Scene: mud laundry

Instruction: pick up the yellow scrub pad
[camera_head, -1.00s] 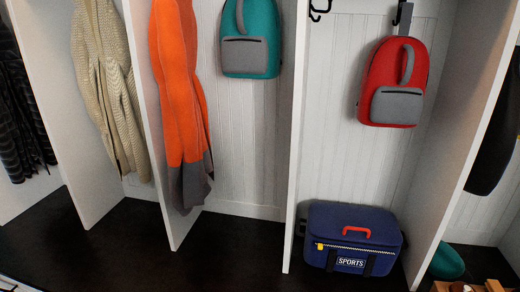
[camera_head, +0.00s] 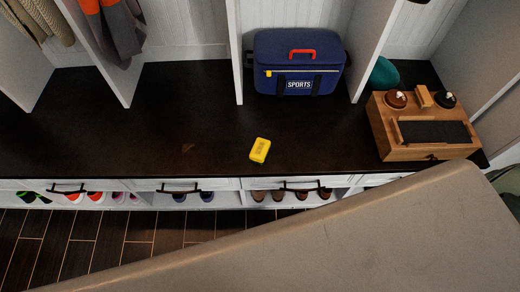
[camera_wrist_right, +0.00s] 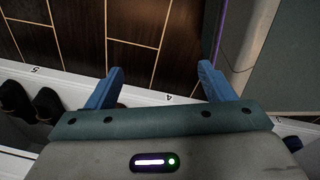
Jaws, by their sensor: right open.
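The yellow scrub pad (camera_head: 260,150) lies on the dark bench top (camera_head: 150,130), near its front edge and in front of the blue sports bag. My right gripper (camera_wrist_right: 160,84) shows in the right wrist view, with its two blue fingers spread apart and nothing between them. It points at the wooden floor beside the shoe cubbies, and the pad is not in that view. Neither gripper shows in the head view.
A blue sports bag (camera_head: 298,62) stands in a locker bay. A wooden shoe-shine box (camera_head: 420,125) sits at the bench's right. A large beige surface (camera_head: 330,240) fills the lower right of the head view. Drawers and shoe cubbies run below the bench.

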